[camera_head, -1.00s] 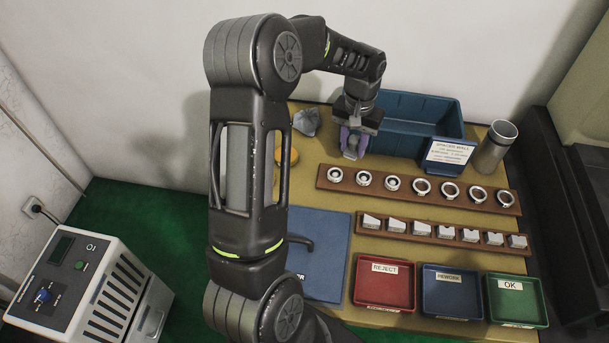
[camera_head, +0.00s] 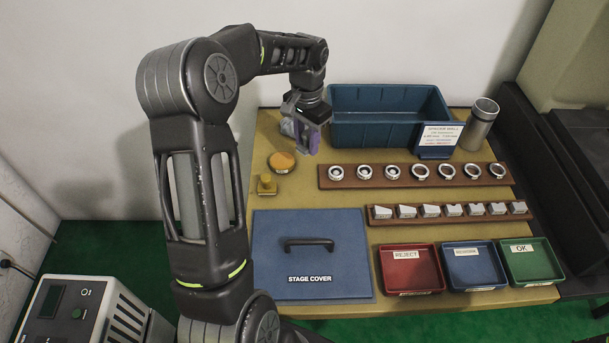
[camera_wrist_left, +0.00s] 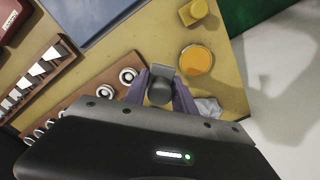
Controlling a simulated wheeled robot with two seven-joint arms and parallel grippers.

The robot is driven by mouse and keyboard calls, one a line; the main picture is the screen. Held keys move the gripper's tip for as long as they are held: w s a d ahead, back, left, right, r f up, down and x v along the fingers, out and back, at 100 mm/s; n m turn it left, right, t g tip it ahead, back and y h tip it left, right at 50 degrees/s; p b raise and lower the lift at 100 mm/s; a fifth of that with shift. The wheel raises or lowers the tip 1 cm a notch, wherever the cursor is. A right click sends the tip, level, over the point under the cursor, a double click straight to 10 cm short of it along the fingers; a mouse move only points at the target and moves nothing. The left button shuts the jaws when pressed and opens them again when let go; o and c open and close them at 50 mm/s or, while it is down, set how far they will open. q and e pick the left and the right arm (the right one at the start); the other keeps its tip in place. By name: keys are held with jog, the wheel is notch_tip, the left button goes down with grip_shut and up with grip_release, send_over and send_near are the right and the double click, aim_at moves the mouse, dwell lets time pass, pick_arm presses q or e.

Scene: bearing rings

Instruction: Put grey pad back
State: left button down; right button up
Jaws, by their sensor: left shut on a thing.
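My left gripper (camera_head: 306,148) hangs above the mat, left of the blue bin, with its purple fingers pointing down. In the left wrist view its fingers (camera_wrist_left: 160,92) are shut on a small grey piece (camera_wrist_left: 160,70), which appears to be the grey pad. It has a flat light face and a darker rounded part. In the head view the fingers mostly hide it. It is over the mat, apart from the orange disc (camera_head: 282,162). My right gripper is not in view.
A crumpled grey cloth (camera_head: 287,128) lies behind the gripper. A yellow block (camera_head: 267,184) and the stage cover (camera_head: 310,265) lie nearer. A blue bin (camera_head: 385,133), ring rack (camera_head: 410,183), block rack (camera_head: 450,217) and three trays stand right. Bare mat lies between the disc and ring rack.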

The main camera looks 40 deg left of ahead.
pick_arm(q)
jog(key=shift+f, duration=0.1)
send_over(306, 175)
notch_tip(306, 175, down, 6)
jog(key=shift+f, duration=0.1)
dwell(0.4)
jog(key=shift+f+p, duration=0.35)
jog(key=shift+f, duration=1.5)
jog(key=shift+d, duration=0.1)
jog(key=shift+f, duration=0.15)
jog(key=c, duration=1.3)
grip_release()
